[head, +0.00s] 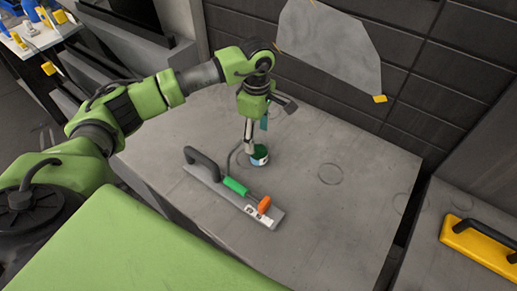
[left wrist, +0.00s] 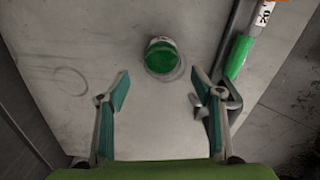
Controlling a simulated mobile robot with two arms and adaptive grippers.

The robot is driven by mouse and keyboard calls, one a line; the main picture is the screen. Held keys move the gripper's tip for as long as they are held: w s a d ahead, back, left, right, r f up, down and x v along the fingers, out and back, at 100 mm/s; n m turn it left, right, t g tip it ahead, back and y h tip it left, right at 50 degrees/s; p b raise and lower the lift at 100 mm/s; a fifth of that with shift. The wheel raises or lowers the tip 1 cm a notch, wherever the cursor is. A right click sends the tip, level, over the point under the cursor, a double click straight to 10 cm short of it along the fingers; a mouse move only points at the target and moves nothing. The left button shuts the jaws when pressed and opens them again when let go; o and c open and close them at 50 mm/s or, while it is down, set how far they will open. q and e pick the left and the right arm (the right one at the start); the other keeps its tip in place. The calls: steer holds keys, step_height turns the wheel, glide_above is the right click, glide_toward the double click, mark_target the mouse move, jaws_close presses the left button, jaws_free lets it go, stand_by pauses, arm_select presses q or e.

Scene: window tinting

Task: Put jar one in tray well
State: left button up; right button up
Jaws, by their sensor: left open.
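A small jar (head: 260,156) with a green top and a pale label stands upright on the grey worktop (head: 310,215). It also shows in the left wrist view (left wrist: 163,58). My left gripper (head: 256,141) points down over the jar. In the left wrist view its two fingers (left wrist: 159,88) are spread and empty, with the jar just beyond the tips and roughly centred between them. A grey tray-like piece (head: 206,177) with a black handle lies beside the jar, but I cannot make out a well in it. My right gripper is not in view.
A green piece (head: 235,186) and an orange piece (head: 264,205) lie on the grey tray-like piece. Faint rings (head: 330,173) mark the worktop, whose right side is clear. A yellow block (head: 480,245) with a black handle sits far right across a gap.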

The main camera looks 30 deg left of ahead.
mark_target(259, 143)
arm_select(q)
steer(key=f+p, duration=0.2)
steer(key=f, duration=0.1)
steer(key=d+f+p, duration=0.1)
steer(key=f, duration=0.1)
steer(key=shift+s+f, duration=0.2)
steer(key=shift+a+f, duration=0.1)
steer(key=shift+f, duration=0.15)
steer(key=c, duration=1.3)
steer(key=shift+w+r, duration=0.1)
